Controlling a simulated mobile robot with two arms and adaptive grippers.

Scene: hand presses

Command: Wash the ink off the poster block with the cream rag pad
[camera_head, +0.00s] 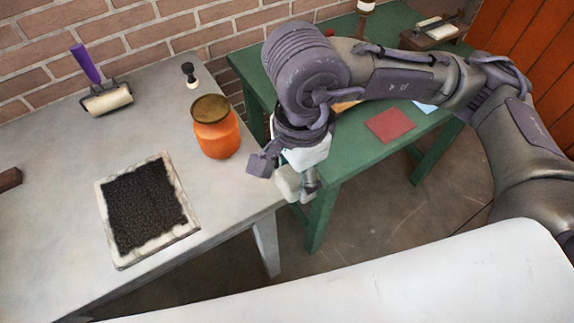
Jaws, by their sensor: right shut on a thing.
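The poster block (146,205) lies flat on the grey table at the left, a pale slab with its top face covered in black ink and a light border showing. My right gripper (286,172) points down near the grey table's right edge, to the right of the block and apart from it. It is shut on a small cream pad, which looks like the cream rag pad (287,184); the fingers and wrist partly hide it. My left gripper is not in view.
A purple-handled roller (104,93) and a small black-topped stamp (190,76) are at the back. A green table (352,150) with a red sheet (390,125) stands right.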

